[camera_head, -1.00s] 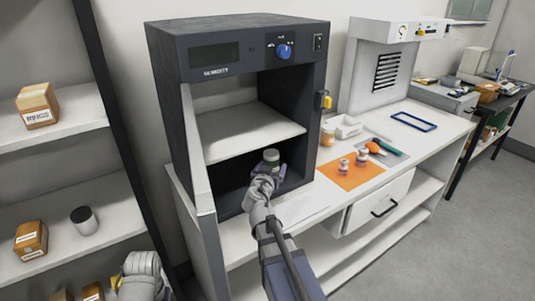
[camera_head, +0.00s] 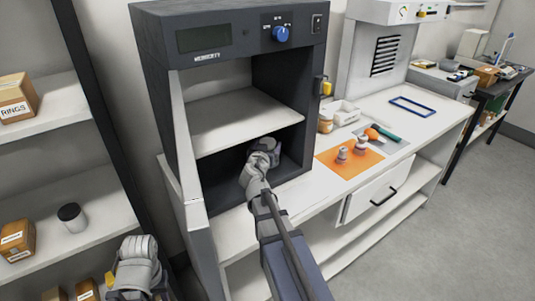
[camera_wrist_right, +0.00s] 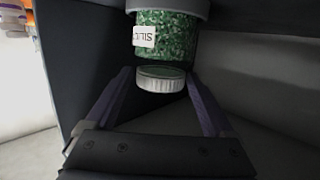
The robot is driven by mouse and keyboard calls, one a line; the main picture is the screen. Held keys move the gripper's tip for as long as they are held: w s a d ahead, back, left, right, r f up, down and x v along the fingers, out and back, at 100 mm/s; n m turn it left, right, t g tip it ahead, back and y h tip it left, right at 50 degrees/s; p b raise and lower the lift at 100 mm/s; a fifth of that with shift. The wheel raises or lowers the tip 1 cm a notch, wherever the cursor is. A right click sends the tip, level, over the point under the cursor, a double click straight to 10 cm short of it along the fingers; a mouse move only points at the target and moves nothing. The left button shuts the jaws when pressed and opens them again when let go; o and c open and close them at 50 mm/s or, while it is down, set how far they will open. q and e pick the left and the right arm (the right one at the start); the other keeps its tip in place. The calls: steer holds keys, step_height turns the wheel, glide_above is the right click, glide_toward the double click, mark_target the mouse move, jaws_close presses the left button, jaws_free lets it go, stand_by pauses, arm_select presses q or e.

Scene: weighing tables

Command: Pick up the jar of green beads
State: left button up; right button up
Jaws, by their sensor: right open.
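The jar of green beads (camera_wrist_right: 166,35) shows in the right wrist view, with a pale ridged lid (camera_wrist_right: 161,80) and a white label of partly readable text. In the head view it is hidden behind my right gripper (camera_head: 264,148), which is inside the lower compartment of the dark cabinet (camera_head: 225,178). In the right wrist view my right gripper (camera_wrist_right: 158,76) is open, with the jar's lid end between and just beyond its fingertips. My left gripper (camera_head: 137,262) is low at the left in the head view; its jaws cannot be made out.
The cabinet's open door (camera_head: 183,140) stands at its left side. An orange mat (camera_head: 338,168) with small jars lies on the white table (camera_head: 300,207) to the right. Shelves with boxes (camera_head: 17,97) and a dark-lidded jar (camera_head: 72,217) are at the left.

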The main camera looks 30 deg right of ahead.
steer(key=b+x, duration=0.1)
steer(key=x, duration=0.4)
steer(key=shift+f, duration=0.2)
jaws_close()
steer(key=shift+s, duration=0.1)
stand_by(0.4)
steer(key=shift+r, duration=0.1)
